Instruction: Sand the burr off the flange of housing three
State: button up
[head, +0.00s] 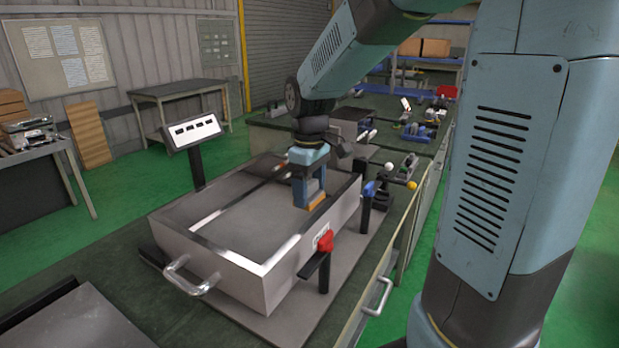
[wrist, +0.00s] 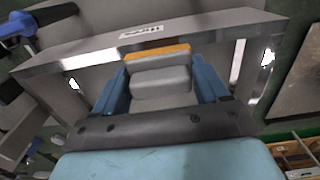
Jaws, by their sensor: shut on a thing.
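My gripper (head: 309,192) is shut on a grey sanding block (wrist: 160,82) with an orange face, which shows in the wrist view between my blue fingers. The orange part (head: 317,200) also shows in the head view, at the right rim of a large grey open metal housing (head: 220,272). I cannot tell whether the block touches the rim. The housing's flange (wrist: 222,25) runs across the top of the wrist view, with a white label (wrist: 142,31) whose number I cannot read. Bright bare-metal strips show along parts of the rim. I cannot make out a burr.
The housing rests on a plate on a dark green bench. A red-handled clamp (head: 325,242) and a blue-handled one (head: 369,189) stand along its right side. A handle (head: 190,279) juts from the front. A display panel (head: 194,131) stands behind left. Small parts crowd the back bench.

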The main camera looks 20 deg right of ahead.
jog(key=shift+r, duration=1.4)
